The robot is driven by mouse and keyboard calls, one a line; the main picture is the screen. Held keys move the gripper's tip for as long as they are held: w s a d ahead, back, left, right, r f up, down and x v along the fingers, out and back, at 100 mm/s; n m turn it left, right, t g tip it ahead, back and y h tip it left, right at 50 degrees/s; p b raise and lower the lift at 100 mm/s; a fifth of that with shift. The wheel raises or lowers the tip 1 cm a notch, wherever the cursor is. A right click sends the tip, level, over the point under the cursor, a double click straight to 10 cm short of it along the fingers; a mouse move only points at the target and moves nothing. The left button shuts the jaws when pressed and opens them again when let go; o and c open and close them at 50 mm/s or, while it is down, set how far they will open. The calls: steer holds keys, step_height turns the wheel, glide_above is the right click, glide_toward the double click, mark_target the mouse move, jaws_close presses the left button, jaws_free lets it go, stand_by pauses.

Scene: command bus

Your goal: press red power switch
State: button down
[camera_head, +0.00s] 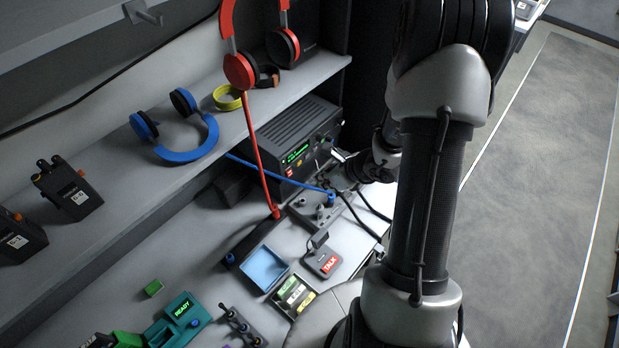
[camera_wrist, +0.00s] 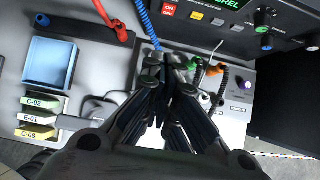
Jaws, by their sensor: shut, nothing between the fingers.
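The red power switch (camera_wrist: 169,11), marked ON and OFF, is on the front of a dark radio unit at the top of the wrist view. The radio (camera_head: 290,138) has a lit green display and stands under the shelf in the head view. My gripper (camera_wrist: 167,65) is shut and empty. In the wrist view its fingertips appear below the switch, with a visible gap between them. In the head view my gripper (camera_head: 342,172) is small and partly hidden by my arm, near the radio's front right.
A blue tray (camera_head: 264,268), a TALK unit (camera_head: 323,262) and labelled cartridges (camera_head: 294,297) lie on the desk. A red cable (camera_head: 262,160) hangs from the red headset past the radio. A blue cable (camera_wrist: 146,22) runs close to my fingertips. Several knobs line the radio's front.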

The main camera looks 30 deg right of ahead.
mark_target(290, 175)
steer(key=w+a+r+x, duration=0.1)
steer(key=w+x, duration=0.1)
steer(key=x, duration=1)
steer(key=shift+r+b, duration=0.3)
steer(key=shift+b, duration=0.1)
steer(key=shift+w+f, duration=0.1)
steer(key=shift+w, duration=0.05)
steer(key=shift+w+a+r+t+y+b, duration=0.15)
steer(key=shift+w+r+t+b, duration=0.2)
steer(key=shift+b, duration=1.1)
steer(key=shift+w+r+t+y+b, duration=0.15)
steer(key=shift+r+t+b, duration=0.3)
steer(key=shift+b, duration=0.95)
steer(key=shift+f, duration=0.15)
steer(key=shift+s, duration=0.1)
